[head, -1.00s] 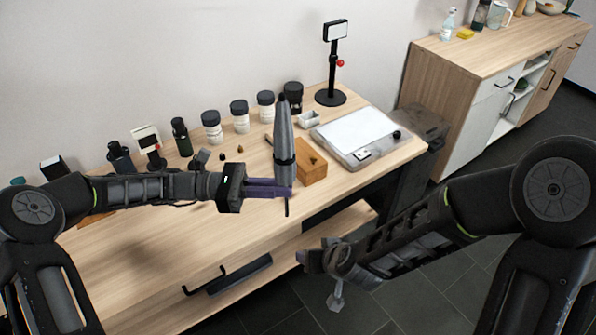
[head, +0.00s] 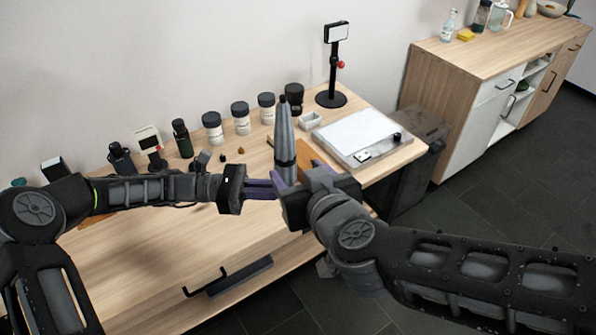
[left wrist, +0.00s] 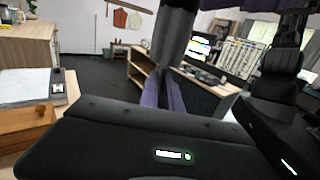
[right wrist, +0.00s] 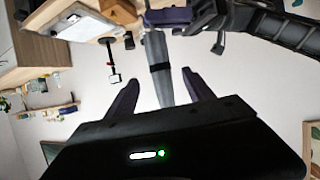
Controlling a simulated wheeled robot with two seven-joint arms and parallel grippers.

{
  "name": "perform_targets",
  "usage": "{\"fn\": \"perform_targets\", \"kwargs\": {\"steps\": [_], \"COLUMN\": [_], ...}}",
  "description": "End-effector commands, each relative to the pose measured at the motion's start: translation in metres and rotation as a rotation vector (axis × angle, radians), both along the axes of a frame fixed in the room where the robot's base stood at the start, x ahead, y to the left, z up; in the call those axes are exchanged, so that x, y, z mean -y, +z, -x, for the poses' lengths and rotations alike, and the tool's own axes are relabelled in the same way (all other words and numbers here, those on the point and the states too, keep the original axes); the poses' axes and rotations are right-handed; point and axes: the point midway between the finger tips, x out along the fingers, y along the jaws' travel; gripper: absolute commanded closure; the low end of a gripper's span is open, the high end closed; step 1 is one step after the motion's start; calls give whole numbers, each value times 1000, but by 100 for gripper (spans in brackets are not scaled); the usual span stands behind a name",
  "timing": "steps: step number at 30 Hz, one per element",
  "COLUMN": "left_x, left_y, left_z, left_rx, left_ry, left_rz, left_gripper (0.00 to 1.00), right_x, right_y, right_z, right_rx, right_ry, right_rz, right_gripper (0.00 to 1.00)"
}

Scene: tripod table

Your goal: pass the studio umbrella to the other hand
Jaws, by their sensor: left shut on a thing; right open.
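The studio umbrella (head: 284,133) is folded, grey with a dark band, and stands nearly upright above the table. My left gripper (head: 270,186) is shut on its lower part from the left; the umbrella also shows in the left wrist view (left wrist: 172,35). My right gripper (head: 290,190) is close beside the umbrella on the right; its own body hides part of it in the head view. In the right wrist view the right gripper (right wrist: 160,90) is open, with the umbrella (right wrist: 159,68) between or just beyond its two fingers; contact cannot be told.
On the wooden table (head: 150,235), several jars (head: 240,118) and small devices line the back. A white-topped board (head: 355,135) and a phone stand (head: 332,95) are at the right end. A wooden box (head: 312,158) is partly hidden behind my right gripper. A sideboard (head: 455,80) stands right.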

Motion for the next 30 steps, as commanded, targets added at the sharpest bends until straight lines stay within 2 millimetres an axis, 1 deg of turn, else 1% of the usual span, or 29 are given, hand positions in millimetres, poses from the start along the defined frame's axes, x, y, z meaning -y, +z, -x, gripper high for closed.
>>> {"fn": "perform_targets", "kwargs": {"steps": [5, 8, 11, 21, 25, 30], "left_x": [0, 0, 0, 0, 0, 0], "left_y": [0, 0, 0, 0, 0, 0], "left_z": [0, 0, 0, 0, 0, 0], "left_rx": [0, 0, 0, 0, 0, 0], "left_ry": [0, 0, 0, 0, 0, 0], "left_rz": [1, 1, 1, 1, 1, 1], "left_gripper": [100, 100, 100, 100, 100, 100], "right_x": [-2, -4, -8, -25, -29, -33], "right_y": [-3, -7, -13, -37, -44, -47], "right_z": [-5, -13, -24, -80, -95, -104], "right_rx": [-1, -2, 0, -1, 0, 1], "right_ry": [1, 2, 3, 0, 0, 1], "right_rz": [1, 0, 2, 0, -1, -2], "right_gripper": [39, 39, 39, 39, 39, 39]}}
